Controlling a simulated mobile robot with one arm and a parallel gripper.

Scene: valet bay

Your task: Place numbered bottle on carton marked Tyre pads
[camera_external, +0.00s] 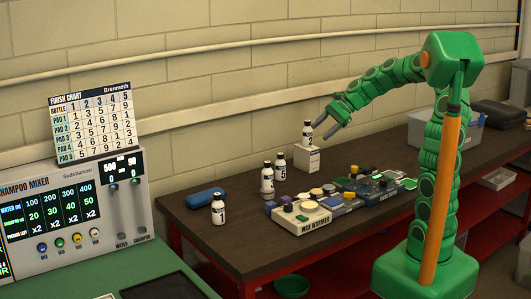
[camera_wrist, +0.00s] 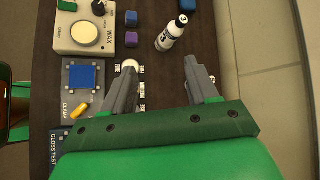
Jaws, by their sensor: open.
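A white bottle with a black cap and the number 2 (camera_external: 307,134) stands upright on a small white carton (camera_external: 307,160) at the back of the bench. The carton's marking is too small to read. My gripper (camera_external: 325,130) is open and empty, just right of this bottle. In the wrist view my gripper (camera_wrist: 160,63) shows its two fingers apart with nothing between them. Bottle 1 (camera_external: 218,210) stands at the bench's left, and two more bottles (camera_external: 280,171) (camera_external: 267,181) stand close together behind the warmer.
The wax warmer (camera_external: 302,218), also in the wrist view (camera_wrist: 63,35), and several small pads and blocks (camera_external: 370,186) crowd the bench middle. A blue case (camera_external: 205,197) lies near the wall. A grey bin (camera_external: 458,134) stands at the right. A finish chart (camera_external: 92,122) tops the mixer.

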